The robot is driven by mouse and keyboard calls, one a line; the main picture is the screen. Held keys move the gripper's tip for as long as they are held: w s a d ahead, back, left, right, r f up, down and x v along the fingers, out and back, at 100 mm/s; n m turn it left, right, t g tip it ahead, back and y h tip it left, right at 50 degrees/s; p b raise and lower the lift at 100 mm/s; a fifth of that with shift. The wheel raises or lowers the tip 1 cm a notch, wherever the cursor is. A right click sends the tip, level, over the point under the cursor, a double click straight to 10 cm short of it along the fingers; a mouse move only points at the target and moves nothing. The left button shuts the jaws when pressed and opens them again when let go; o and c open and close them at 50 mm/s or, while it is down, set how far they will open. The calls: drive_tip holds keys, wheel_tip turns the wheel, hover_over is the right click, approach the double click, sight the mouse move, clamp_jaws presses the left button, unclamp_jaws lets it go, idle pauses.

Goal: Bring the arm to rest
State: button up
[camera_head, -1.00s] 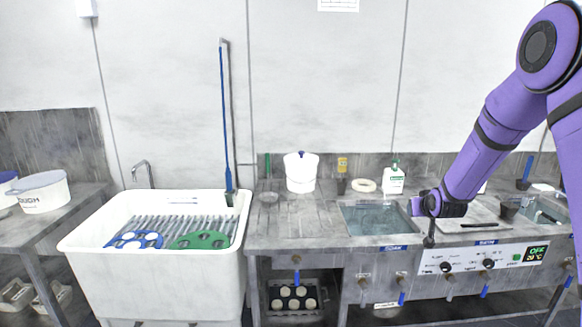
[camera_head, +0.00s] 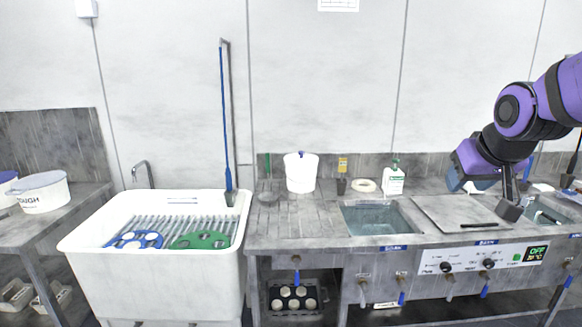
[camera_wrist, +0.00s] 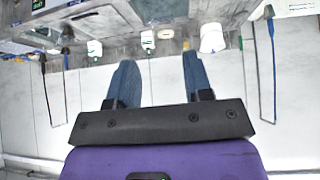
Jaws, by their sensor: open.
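My gripper (camera_head: 470,185) is at the right in the head view, raised over the bench near the flat plate beside the sink. It is purple and dark grey. In the wrist view my gripper (camera_wrist: 160,60) shows two blue fingers spread well apart with nothing between them. That view is upside down, with the bench at the top and the white wall below. My arm enters from the right edge, folded at the elbow.
The grey bench (camera_head: 310,222) holds a water-filled sink (camera_head: 376,219), a flat plate (camera_head: 455,213), a white bucket (camera_head: 300,172) and a white bottle (camera_head: 393,181). A white tub (camera_head: 155,275) with blue and green discs stands left. The wall space above the bench is clear.

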drive_tip(key=s+a+r+g, duration=0.1)
drive_tip(key=s+a+g, duration=0.1)
drive_tip(key=s, duration=1.7)
drive_tip(key=shift+y, duration=0.3)
